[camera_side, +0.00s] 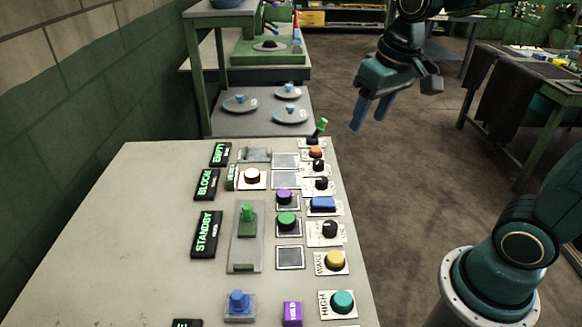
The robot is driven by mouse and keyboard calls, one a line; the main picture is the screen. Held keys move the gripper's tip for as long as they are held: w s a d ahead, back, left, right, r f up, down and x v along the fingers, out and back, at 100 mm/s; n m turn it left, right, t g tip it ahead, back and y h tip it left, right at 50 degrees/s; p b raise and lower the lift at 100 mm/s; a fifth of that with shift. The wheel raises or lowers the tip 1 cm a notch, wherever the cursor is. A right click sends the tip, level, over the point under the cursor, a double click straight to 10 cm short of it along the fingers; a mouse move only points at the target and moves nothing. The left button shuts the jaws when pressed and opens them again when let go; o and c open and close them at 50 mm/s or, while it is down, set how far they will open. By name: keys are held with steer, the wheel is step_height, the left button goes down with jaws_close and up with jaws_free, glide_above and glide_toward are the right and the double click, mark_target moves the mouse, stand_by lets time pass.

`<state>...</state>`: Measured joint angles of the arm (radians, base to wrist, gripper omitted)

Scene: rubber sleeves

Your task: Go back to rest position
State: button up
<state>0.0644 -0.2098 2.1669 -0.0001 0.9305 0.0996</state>
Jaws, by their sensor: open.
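My gripper (372,112) is in the upper right of the side view. Its two blue fingers point down and stand apart with nothing between them. It hangs to the right of the panel table (110,240) and beyond its far right corner, clear of the controls. My arm's teal base shows at the lower right.
The table bears several coloured buttons, knobs and a green slider (247,222), with lit signs such as STANDBY (206,234) on the left. Behind it, a lower surface (225,127) holds grey discs with blue knobs. A dark workbench (530,75) stands at right. Floor between is clear.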

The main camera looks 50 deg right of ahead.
steer(key=s+a+n+t, duration=0.1)
steer(key=s+a+t, duration=0.1)
steer(key=s, duration=1)
steer(key=shift+s+r+n+t, duration=0.2)
steer(key=shift+s+n+t, duration=0.1)
steer(key=shift+n, duration=0.1)
